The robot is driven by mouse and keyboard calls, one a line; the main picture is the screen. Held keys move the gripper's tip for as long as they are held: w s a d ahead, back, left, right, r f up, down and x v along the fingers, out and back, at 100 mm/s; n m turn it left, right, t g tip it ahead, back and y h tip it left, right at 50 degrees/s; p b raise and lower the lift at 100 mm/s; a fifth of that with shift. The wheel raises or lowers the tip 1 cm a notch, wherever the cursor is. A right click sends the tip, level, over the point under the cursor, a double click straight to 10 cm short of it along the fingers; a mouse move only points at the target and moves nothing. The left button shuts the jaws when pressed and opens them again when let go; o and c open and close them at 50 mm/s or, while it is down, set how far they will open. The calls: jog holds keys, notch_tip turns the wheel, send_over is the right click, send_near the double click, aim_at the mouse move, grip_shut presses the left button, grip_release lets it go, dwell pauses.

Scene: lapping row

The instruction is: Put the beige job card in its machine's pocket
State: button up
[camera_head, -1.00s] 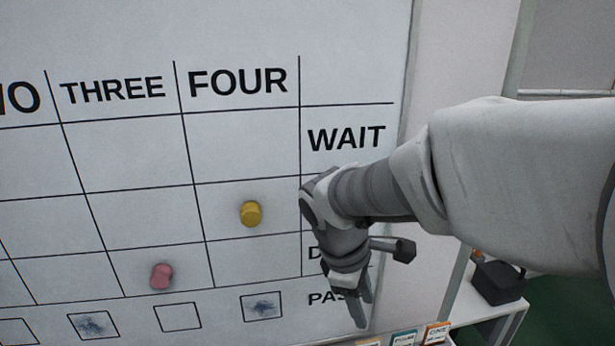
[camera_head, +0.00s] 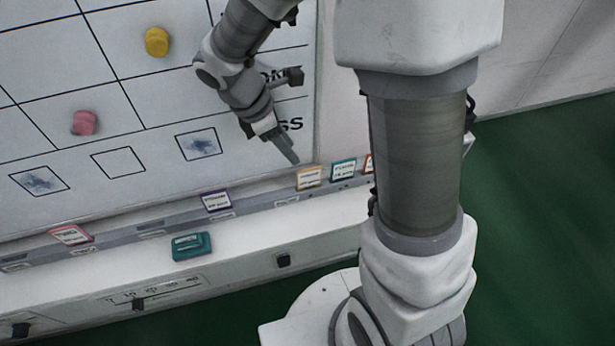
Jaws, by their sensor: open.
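A card with a tan-beige border (camera_head: 309,178) stands in the grey rail (camera_head: 265,203) along the foot of the whiteboard, left of a teal-edged card (camera_head: 343,170). Its print is too small to read. My gripper (camera_head: 288,155) is open and points down in front of the board's lower right corner, just above and left of the tan card in the picture. Nothing shows between its fingers. I cannot tell which part of the rail or board is the card's pocket.
A purple-edged card (camera_head: 216,201) and a red-edged card (camera_head: 71,235) stand further left in the rail. A teal block (camera_head: 192,246) lies on the white ledge (camera_head: 110,262). Yellow (camera_head: 157,42) and pink (camera_head: 84,123) magnets are on the board. My arm hides the rail's right part.

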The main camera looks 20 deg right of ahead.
aim_at(303, 170)
jog(key=b+x, duration=0.1)
jog(key=x, duration=0.7)
jog(key=shift+b+x, duration=0.85)
jog(key=shift+x, duration=2)
jog(key=shift+d+r, duration=0.1)
grip_shut()
